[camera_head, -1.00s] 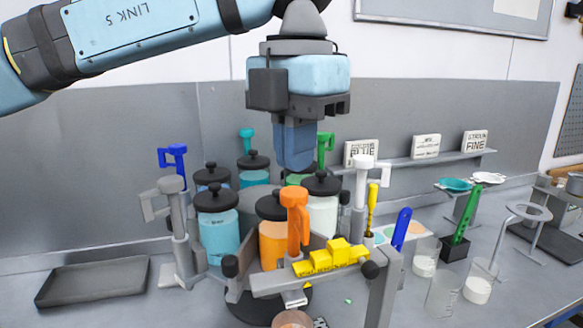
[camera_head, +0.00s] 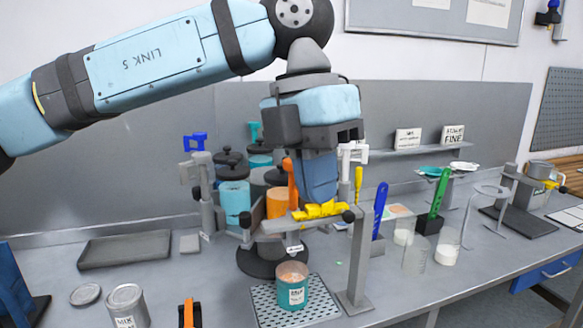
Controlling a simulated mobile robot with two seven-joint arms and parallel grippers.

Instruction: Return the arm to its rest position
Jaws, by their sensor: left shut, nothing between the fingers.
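My left arm comes in from the upper left, and its blue and black left gripper (camera_head: 318,197) points down in front of the drum agitator rack. The gripper is shut and empty, its tips close above or in front of the yellow piece (camera_head: 320,210) on the front bar; I cannot tell whether they touch. Behind it stand lidded jars, among them a teal one (camera_head: 235,197) and an orange one (camera_head: 277,204), partly hidden by the gripper. An orange handle (camera_head: 291,180) shows just left of the gripper. My right gripper is not in view.
A teal can (camera_head: 292,290) stands on a perforated mat (camera_head: 262,302) below the bar. A dark tray (camera_head: 125,250) lies at left, a metal can (camera_head: 127,307) at front left. Beakers, a blue scoop (camera_head: 380,200) and a green scoop (camera_head: 439,192) stand at right.

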